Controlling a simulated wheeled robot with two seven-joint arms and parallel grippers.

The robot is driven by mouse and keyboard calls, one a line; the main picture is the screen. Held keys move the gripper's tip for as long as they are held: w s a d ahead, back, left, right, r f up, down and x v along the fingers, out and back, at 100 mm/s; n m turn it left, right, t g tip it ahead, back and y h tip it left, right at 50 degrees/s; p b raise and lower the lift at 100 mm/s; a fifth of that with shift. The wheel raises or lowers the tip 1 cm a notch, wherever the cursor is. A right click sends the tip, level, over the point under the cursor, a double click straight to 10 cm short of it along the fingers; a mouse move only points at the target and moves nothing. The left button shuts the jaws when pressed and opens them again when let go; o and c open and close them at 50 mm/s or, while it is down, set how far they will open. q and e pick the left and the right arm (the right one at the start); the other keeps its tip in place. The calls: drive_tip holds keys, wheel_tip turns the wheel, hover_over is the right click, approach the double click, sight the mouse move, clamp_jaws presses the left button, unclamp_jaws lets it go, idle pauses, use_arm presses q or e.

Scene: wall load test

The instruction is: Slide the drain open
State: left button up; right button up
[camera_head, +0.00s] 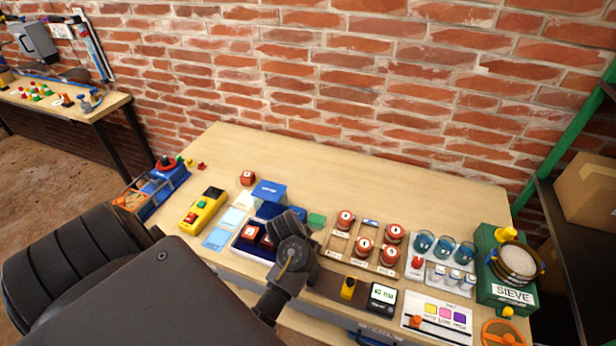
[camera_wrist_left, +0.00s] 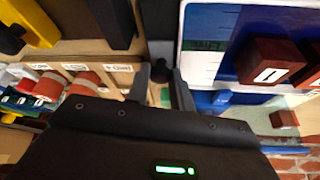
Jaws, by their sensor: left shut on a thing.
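My left gripper (camera_head: 290,250) reaches down over the front middle of the workbench, at the right side of a blue tray. In the left wrist view, its two fingers (camera_wrist_left: 160,92) stand on either side of a small dark knob (camera_wrist_left: 160,70), and the gripper is shut on it. A grey strip (camera_wrist_left: 161,28) runs beyond the knob. A blue and white panel with scale lines (camera_wrist_left: 205,55) lies beside the fingers. No drain label is readable, and my gripper hides much of this spot in the head view. My right gripper is not in view.
Dark red cubes (camera_head: 248,232) sit in the blue tray (camera_head: 237,251). A wooden rack with red-and-white pieces (camera_head: 363,245) stands right of my gripper. A yellow control box (camera_head: 203,209) is to the left; the green sieve (camera_head: 513,294) is far right. The bench's back is mostly clear.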

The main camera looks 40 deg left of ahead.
use_arm(q)
drive_tip(key=shift+s+d, duration=0.3)
drive_tip(key=shift+s, duration=0.55)
drive_tip(key=shift+s+d, duration=0.3)
drive_tip(key=shift+s, duration=0.55)
drive_tip(key=o, duration=0.9)
drive_tip(key=shift+c, duration=0.2)
drive_tip(key=shift+p, duration=0.3)
wheel_tip(320, 180, up, 4)
drive_tip(key=p, duration=0.3)
drive_tip(key=shift+d+f, duration=0.1)
drive_tip(key=shift+f, duration=0.15)
wheel_tip(320, 180, up, 4)
drive_tip(key=p, duration=0.3)
drive_tip(key=shift+f+p, duration=0.2)
drive_tip(key=shift+p, duration=0.2)
